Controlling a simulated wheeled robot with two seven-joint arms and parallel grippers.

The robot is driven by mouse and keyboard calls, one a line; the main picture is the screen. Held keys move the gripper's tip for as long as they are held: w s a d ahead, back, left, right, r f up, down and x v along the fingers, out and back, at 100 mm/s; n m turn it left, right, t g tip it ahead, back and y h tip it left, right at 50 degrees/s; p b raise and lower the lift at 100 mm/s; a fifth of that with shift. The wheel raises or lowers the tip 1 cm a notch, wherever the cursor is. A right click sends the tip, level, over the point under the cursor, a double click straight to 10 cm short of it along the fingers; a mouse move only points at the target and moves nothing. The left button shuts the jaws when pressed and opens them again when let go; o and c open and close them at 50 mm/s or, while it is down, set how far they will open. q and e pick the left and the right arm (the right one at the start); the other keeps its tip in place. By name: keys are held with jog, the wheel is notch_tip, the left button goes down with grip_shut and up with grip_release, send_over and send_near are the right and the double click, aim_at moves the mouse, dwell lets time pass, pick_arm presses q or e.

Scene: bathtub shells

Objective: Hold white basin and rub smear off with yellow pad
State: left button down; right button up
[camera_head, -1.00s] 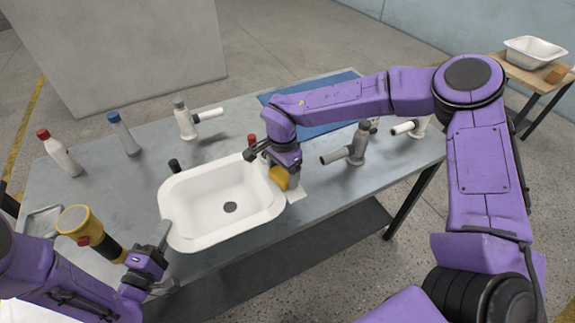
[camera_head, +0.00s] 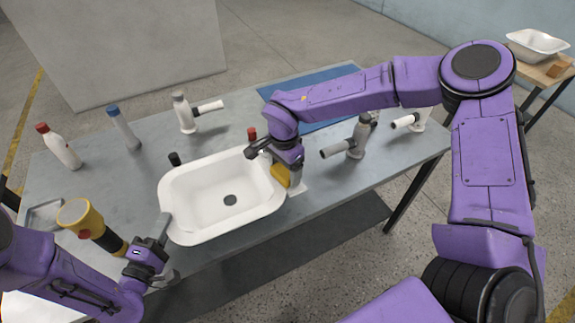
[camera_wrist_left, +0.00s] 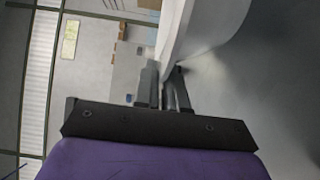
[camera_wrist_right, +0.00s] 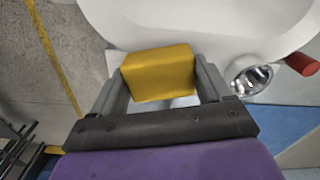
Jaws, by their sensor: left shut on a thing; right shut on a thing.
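The white basin (camera_head: 215,222) sits on the grey table, with a dark drain hole in its floor. My left gripper (camera_head: 165,226) is shut on the basin's rim at its near left corner; the left wrist view shows the rim (camera_wrist_left: 203,25) between the fingers (camera_wrist_left: 172,88). My right gripper (camera_head: 276,160) is shut on the yellow pad (camera_head: 281,175) at the basin's right end. In the right wrist view the pad (camera_wrist_right: 158,73) fills the gap between the fingers and lies beside or against the basin's outer rim; contact is unclear. I cannot make out a smear.
A red-capped bottle (camera_head: 62,150), a blue-capped bottle (camera_head: 124,128) and grey-white fixtures (camera_head: 187,112) stand around the table. A blue mat (camera_head: 330,118) lies behind my right arm. Another white basin (camera_head: 537,44) is on a side table.

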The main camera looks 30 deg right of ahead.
jog(key=shift+a, duration=0.9)
jog(key=shift+d, duration=1.7)
pick_arm(q)
jog(key=shift+f, duration=0.1)
pick_arm(e)
jog(key=shift+s, duration=0.7)
jog(key=shift+s+a, duration=0.1)
jog(key=shift+a, duration=1.7)
jog(key=shift+d, duration=1.95)
notch_tip(320, 180, up, 2)
jog(key=shift+a+r, duration=0.1)
jog(key=shift+r, duration=3.05)
